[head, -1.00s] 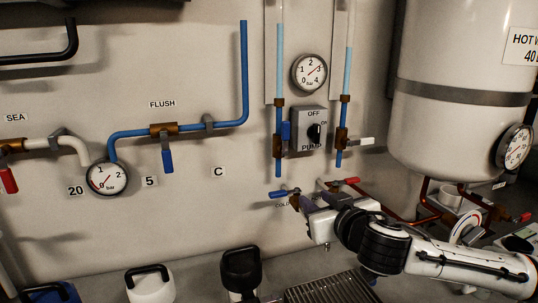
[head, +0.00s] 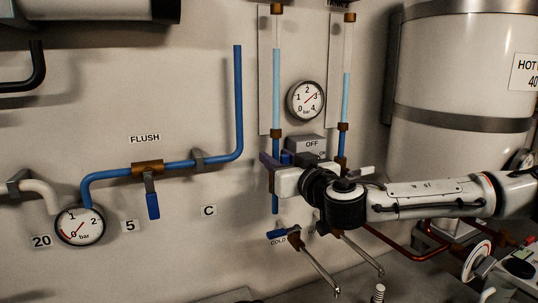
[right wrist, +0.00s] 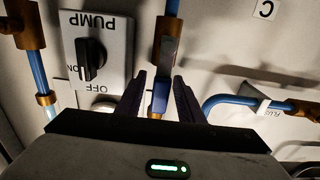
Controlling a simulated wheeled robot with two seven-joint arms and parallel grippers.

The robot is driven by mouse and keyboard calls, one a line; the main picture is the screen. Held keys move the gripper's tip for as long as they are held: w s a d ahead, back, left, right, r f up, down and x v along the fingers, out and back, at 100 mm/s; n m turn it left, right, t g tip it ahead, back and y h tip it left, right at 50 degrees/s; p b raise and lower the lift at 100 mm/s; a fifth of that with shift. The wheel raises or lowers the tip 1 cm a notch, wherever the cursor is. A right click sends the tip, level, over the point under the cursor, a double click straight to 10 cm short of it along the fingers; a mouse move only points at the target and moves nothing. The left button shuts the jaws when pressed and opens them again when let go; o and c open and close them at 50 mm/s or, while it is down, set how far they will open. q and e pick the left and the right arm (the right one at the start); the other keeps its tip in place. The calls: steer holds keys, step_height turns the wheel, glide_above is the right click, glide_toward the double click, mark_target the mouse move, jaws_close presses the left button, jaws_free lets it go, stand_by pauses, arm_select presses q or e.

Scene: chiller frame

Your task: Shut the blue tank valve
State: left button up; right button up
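The blue tank valve is on the left of two vertical blue pipes, below the sight tube. Its brass body (right wrist: 167,40) and blue lever (right wrist: 160,95) show in the right wrist view, where the picture is upside down. The lever lies along the pipe. My right gripper (right wrist: 159,98) is open, with one dark finger on each side of the lever; I cannot tell whether either finger touches it. In the head view the right gripper (head: 275,166) is at this valve and covers most of it. My left gripper is not in view.
The pump switch (right wrist: 88,58) is right beside the valve. The right pipe's valve has a white lever (head: 360,171). A flush valve with a blue lever (head: 152,205) is to the left. The cold tap's blue lever (head: 277,235) is below. A pressure gauge (head: 306,100) is above.

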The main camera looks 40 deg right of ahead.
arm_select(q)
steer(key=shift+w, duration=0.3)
arm_select(e)
steer(key=shift+w+d, duration=0.15)
steer(key=shift+w, duration=0.2)
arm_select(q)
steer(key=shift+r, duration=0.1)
arm_select(e)
jaws_close()
